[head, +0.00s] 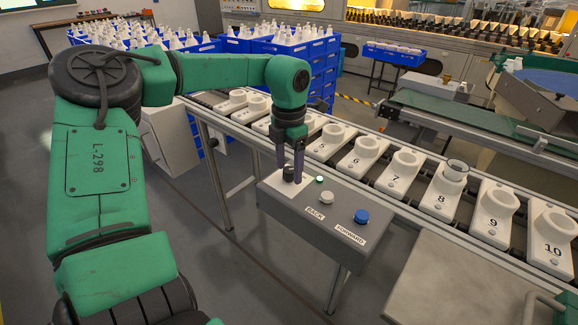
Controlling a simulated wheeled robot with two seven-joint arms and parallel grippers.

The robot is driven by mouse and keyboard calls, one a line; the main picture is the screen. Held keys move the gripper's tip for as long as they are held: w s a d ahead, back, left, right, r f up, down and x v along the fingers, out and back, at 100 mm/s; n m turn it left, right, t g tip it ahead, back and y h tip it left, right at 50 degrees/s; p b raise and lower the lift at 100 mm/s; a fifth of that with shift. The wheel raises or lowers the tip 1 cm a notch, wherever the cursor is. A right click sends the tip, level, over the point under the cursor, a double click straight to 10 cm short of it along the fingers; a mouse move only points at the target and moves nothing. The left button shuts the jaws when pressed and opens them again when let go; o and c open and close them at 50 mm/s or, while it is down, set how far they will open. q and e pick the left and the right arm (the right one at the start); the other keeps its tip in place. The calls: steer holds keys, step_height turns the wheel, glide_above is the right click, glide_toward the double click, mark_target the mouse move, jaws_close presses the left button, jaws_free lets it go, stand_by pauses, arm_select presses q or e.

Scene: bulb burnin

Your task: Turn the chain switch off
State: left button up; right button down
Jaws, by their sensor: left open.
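My left gripper (291,172) points down over the far left end of the grey control box (296,218). Its fingers are open and stand at the chain switch (288,174), a small dark knob on a pale plate. The fingers partly hide the knob, so I cannot tell which way it points or whether they touch it. A small green lamp (319,180) beside the switch looks lit. My right gripper is out of view.
The box also has a white BACK button (326,197) and a blue FORWARD button (361,216). Behind it runs the conveyor with numbered white holders (405,170); holder 8 carries a clear ring-like piece (457,165). Blue crates (323,77) of white bulbs stand behind. A grey panel (455,280) lies right.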

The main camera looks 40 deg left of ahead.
arm_select(q)
jaws_close()
